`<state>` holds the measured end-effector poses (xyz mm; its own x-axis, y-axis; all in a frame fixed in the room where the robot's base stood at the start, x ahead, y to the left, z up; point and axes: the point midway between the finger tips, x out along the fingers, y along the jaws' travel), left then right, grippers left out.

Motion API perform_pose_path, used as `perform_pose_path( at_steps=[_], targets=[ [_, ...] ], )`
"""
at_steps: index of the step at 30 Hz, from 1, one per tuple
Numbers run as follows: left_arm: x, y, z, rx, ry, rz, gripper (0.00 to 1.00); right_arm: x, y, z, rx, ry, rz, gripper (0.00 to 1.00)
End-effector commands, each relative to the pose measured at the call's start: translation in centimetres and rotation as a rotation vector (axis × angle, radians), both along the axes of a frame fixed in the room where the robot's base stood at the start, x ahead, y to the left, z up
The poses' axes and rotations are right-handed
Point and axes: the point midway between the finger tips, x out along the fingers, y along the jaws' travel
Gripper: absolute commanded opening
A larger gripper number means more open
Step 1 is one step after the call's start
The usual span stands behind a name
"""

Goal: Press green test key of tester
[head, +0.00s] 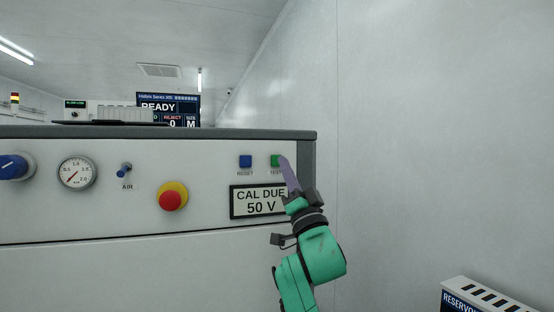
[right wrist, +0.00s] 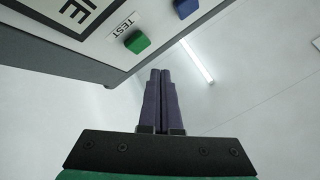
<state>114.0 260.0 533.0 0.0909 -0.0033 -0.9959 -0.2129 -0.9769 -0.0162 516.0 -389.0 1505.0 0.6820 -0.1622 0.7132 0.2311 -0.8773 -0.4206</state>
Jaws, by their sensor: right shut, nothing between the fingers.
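The tester (head: 110,215) is a pale cabinet with a grey frame and a front panel. Its green test key (head: 275,161) sits at the panel's upper right, above the label TEST. The key also shows in the right wrist view (right wrist: 137,42), protruding from the panel. My right gripper (head: 284,160) is shut and empty, its fingertips close to the key's right edge in the head view. In the right wrist view, the purple fingers (right wrist: 160,75) are together, with a visible gap between their tips and the key. My left gripper is not in view.
A blue reset key (head: 245,161) sits left of the green key. A red emergency button (head: 172,198), gauge (head: 77,172), air switch (head: 125,170) and blue knob (head: 14,167) are further left. A CAL DUE plate (head: 259,202) is below. A wall (head: 430,130) stands right.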

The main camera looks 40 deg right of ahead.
Motion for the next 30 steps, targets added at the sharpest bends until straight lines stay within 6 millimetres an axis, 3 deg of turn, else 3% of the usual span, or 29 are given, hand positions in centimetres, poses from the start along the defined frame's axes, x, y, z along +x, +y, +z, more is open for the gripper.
perform_pose_path(
  at_steps=[4, 9, 30],
  targets=[
    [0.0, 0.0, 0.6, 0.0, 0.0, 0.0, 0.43, 1.7, -0.7, 0.1, 0.002, 0.001, 0.0, 0.0],
    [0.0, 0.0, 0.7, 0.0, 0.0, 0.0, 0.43, 2.5, -0.9, 0.1, 0.0, -0.001, 0.0, 0.0],
    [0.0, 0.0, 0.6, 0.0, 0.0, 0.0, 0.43, 2.5, -0.9, 0.0, 0.0, 0.0, 0.0, 0.0]
  ],
)
